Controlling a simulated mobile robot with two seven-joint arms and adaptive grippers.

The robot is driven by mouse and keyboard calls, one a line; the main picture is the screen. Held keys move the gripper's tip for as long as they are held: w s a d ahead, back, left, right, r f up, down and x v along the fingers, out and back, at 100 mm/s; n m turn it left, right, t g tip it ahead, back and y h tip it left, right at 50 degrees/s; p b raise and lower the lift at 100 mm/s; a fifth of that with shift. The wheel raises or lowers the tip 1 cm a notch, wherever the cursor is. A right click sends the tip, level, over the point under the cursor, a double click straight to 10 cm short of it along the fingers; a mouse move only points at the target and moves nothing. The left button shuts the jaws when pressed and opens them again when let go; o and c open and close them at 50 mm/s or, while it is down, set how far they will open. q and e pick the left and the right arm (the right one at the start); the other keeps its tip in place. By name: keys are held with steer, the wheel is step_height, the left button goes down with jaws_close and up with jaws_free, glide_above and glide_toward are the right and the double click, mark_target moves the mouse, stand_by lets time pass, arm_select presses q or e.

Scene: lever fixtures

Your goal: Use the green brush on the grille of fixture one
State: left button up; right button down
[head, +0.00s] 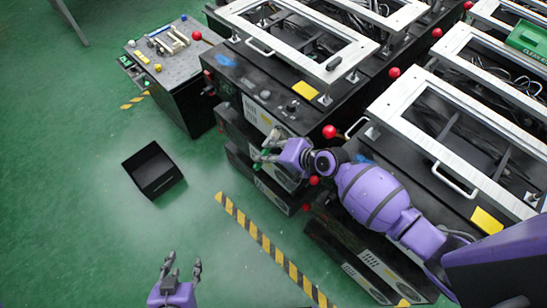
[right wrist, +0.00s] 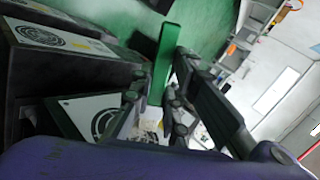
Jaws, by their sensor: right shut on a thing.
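My right gripper (head: 268,150) is at the front face of the black fixture in the middle of the head view. It is shut on the green brush (right wrist: 163,62), a long green block between its fingers in the right wrist view. Only bits of green show at its fingertips in the head view. The fixture's front has white grille panels, one just above the gripper (head: 258,116); round grilles show at the left of the right wrist view (right wrist: 56,39). I cannot tell whether the brush touches a grille. My left gripper (head: 183,265) is open and empty over the floor.
A black open box (head: 154,170) stands on the green floor. A small bench with tools (head: 175,52) is at the upper left. Red-knobbed levers (head: 329,131) stick out from the fixtures.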

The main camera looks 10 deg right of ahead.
arm_select(q)
steer(key=shift+s+f, duration=0.1)
steer(key=shift+f, duration=0.1)
arm_select(e)
steer(key=w+a, duration=0.2)
steer(key=shift+w, duration=0.4)
arm_select(q)
steer(key=shift+r, duration=0.1)
steer(key=shift+t, duration=0.4)
steer(key=w+r, duration=0.1)
steer(key=r+p, duration=0.1)
steer(key=w+r+p, duration=0.1)
steer(key=r, duration=0.1)
steer(key=shift+w, duration=0.35)
arm_select(e)
steer(key=s+a, duration=0.3)
steer(key=a, duration=0.2)
steer(key=shift+s, duration=0.3)
arm_select(q)
steer(key=shift+r, duration=0.1)
arm_select(e)
steer(key=shift+s, duration=0.1)
